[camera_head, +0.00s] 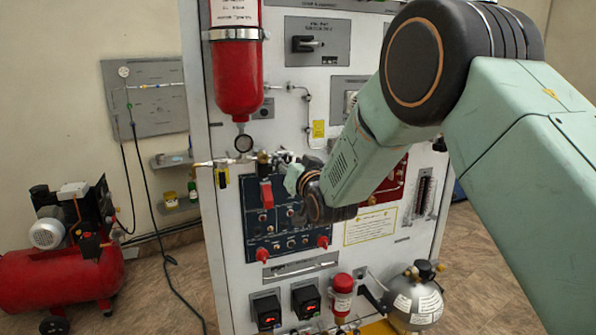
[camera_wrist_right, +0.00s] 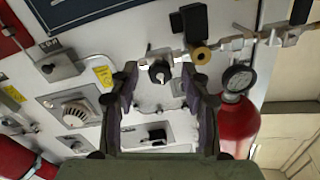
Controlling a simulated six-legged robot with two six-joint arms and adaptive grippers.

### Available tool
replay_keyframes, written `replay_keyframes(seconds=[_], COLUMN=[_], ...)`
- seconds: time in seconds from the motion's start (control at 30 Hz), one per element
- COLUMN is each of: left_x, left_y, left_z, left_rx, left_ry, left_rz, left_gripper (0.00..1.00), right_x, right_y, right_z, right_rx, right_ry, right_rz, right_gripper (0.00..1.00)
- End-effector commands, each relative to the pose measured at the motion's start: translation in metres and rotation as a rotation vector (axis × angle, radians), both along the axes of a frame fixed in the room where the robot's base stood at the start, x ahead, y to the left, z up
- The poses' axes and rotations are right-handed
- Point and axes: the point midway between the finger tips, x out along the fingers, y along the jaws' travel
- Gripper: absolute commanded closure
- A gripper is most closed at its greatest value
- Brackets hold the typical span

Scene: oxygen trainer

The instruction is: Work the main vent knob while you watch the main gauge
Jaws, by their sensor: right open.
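In the right wrist view, a black knob (camera_wrist_right: 160,72) on a metal fitting shows between my right gripper's fingers (camera_wrist_right: 159,80), which are spread apart. I see no finger closed on it. Which knob is the main vent knob I cannot tell for certain. A round gauge (camera_wrist_right: 238,79) with a dark rim sits at the end of the red cylinder, right of the fingers; its reading is too small to make out. In the head view this gauge (camera_head: 243,143) hangs below the red cylinder. My right wrist covers part of the blue panel (camera_head: 258,225) there. My left gripper is out of view.
The red cylinder (camera_head: 237,75) hangs above the panel's pipework. A silver tank (camera_head: 414,300) stands low at right. A red compressor (camera_head: 60,275) stands on the floor at left.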

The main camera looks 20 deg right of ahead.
Motion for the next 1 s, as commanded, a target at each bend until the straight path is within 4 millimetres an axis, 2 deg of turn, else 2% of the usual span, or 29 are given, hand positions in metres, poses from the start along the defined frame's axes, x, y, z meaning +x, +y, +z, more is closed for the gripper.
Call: replay_keyframes(seconds=[0.6, 0.8, 1.0], left_x=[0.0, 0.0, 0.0], left_y=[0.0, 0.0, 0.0], left_z=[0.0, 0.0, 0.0], left_rx=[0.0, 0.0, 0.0], left_ry=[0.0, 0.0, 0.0], left_rz=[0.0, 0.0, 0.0], left_gripper=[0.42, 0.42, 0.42], right_x=[-0.093, -0.11, -0.113], right_y=[-0.003, -0.004, -0.004], right_z=[0.001, 0.001, 0.001], right_rx=[0.001, 0.0, 0.0], right_ry=[0.0, -0.001, -0.002], right_rz=[0.0, 0.0, -0.001], right_gripper=[0.53, 0.53, 0.53])
